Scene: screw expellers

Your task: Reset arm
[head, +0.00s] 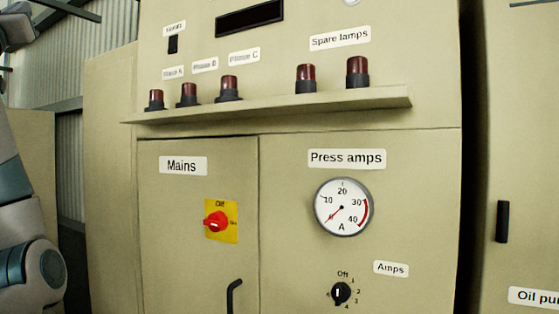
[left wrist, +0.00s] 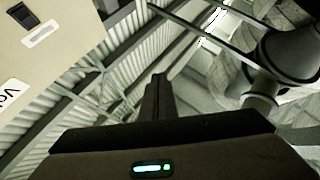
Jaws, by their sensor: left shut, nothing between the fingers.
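My left arm (head: 25,240) stands upright along the left edge of the head view, clear of the cabinet front. My left gripper shows in the left wrist view, its dark fingers (left wrist: 158,82) together above the wide dark gripper body. The fingers are shut with nothing between them, and they point up toward the roof and wall. They touch nothing. My right arm and right gripper are in neither view.
A beige control cabinet (head: 290,150) fills the head view. It carries a red mains switch (head: 216,222), a press amps gauge (head: 343,207), a black amps knob (head: 341,293) and a ledge (head: 270,105) with several red lamps. Corrugated wall (head: 110,45) lies behind.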

